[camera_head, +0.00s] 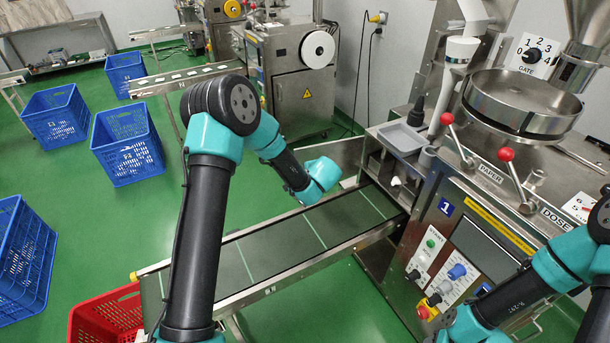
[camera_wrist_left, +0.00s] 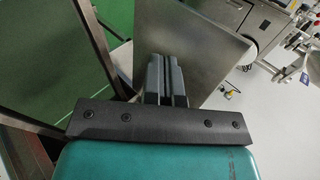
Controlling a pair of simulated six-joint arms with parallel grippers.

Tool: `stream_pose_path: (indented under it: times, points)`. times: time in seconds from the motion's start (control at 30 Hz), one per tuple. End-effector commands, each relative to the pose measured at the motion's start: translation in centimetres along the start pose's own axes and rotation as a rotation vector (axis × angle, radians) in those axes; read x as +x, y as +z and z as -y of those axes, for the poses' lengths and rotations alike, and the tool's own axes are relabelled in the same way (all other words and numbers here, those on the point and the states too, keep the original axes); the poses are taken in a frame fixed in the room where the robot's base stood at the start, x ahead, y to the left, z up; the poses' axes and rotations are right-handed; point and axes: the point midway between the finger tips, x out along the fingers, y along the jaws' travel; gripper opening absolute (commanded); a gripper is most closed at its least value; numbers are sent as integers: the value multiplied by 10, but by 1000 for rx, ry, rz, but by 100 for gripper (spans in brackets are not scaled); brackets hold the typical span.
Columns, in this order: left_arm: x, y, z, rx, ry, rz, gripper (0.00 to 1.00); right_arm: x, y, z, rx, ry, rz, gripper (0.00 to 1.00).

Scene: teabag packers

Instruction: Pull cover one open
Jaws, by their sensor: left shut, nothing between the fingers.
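Machine one (camera_head: 446,207), marked with a blue "1", stands at the right of the head view. A flat metal panel (camera_head: 342,152), which looks like its cover, juts out leftward from the machine, behind the conveyor. In the left wrist view the panel (camera_wrist_left: 205,45) is a grey sheet just beyond my fingers. My left gripper (camera_wrist_left: 166,62) is shut and empty, its fingertips close to the panel; I cannot tell whether they touch. In the head view my left wrist hides these fingers. My right arm is at the lower right; its gripper is out of the picture.
A conveyor (camera_head: 300,232) runs from machine one to the lower left, under my left arm. Two red-knobbed levers (camera_head: 506,155) and a grey tray (camera_head: 401,138) are on the machine. A red crate (camera_head: 105,318) and several blue crates (camera_head: 127,146) stand on the green floor.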

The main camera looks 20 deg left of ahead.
Motion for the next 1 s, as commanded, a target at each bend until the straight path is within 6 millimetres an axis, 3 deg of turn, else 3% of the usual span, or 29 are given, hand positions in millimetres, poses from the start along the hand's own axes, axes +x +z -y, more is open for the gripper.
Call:
stream_pose_path:
  times: [0.1,0.3,0.87,1.0]
  points:
    - [-23,-1,1,1,-1,-3,0,0,0,0,0,0,0,43]
    - [-44,0,1,0,-2,-1,0,0,0,0,0,0,0,43]
    - [-47,0,0,0,2,1,0,0,0,0,0,0,0,43]
    - [-43,6,-13,-1,53,18,0,0,0,0,0,0,0,43]
